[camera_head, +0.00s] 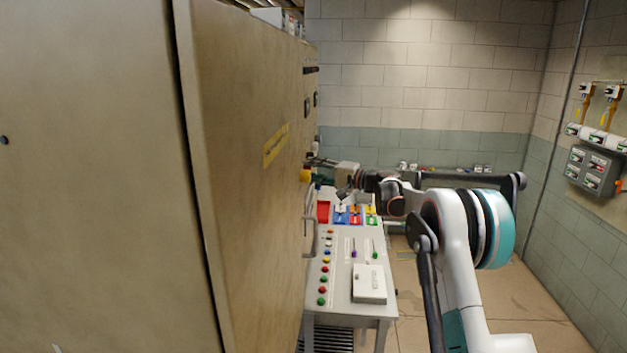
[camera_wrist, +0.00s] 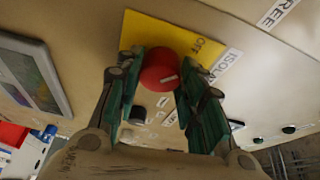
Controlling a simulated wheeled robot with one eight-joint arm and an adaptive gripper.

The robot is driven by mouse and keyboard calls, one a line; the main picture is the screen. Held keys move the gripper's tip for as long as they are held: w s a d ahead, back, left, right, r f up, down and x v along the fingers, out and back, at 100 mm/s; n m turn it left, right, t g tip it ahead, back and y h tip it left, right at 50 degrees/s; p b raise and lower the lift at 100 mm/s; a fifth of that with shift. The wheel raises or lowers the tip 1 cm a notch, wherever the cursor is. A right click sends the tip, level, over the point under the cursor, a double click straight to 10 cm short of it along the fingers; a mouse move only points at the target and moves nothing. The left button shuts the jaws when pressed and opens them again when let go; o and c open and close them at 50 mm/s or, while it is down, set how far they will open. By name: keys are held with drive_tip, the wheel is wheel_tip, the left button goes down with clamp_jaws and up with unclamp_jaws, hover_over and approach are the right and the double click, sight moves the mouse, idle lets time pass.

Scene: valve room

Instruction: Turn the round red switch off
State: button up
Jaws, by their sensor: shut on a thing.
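A white mark shows on the knob. My gripper (camera_wrist: 155,85) has its green-padded fingers on the left and right sides of the knob and is shut on it. In the head view my gripper (camera_head: 322,164) reaches left to the cabinet side, beside a yellow part (camera_head: 305,176) of the switch. The red knob itself is hidden there.
The large tan cabinet (camera_head: 245,200) fills the left, with a handle (camera_head: 310,238) below my gripper. A control desk (camera_head: 345,260) with coloured buttons and a white box (camera_head: 369,284) stands under my arm.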

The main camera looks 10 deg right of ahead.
drive_tip(key=shift+f+n+y+b, duration=0.15)
drive_tip(key=shift+n+y+b, duration=0.5)
drive_tip(key=shift+n, duration=0.7)
drive_tip(key=shift+f+n+y+b, duration=0.1)
drive_tip(key=shift+n+y+b, duration=0.25)
drive_tip(key=shift+n+b, duration=0.8)
drive_tip(key=shift+f+n+y+b, duration=0.15)
drive_tip(key=shift+n+y+b, duration=0.35)
drive_tip(key=shift+n, duration=1.4)
drive_tip(key=o, duration=1.1)
drive_tip(key=shift+c, duration=0.2)
drive_tip(key=shift+r, duration=0.1)
drive_tip(key=v, duration=1.2)
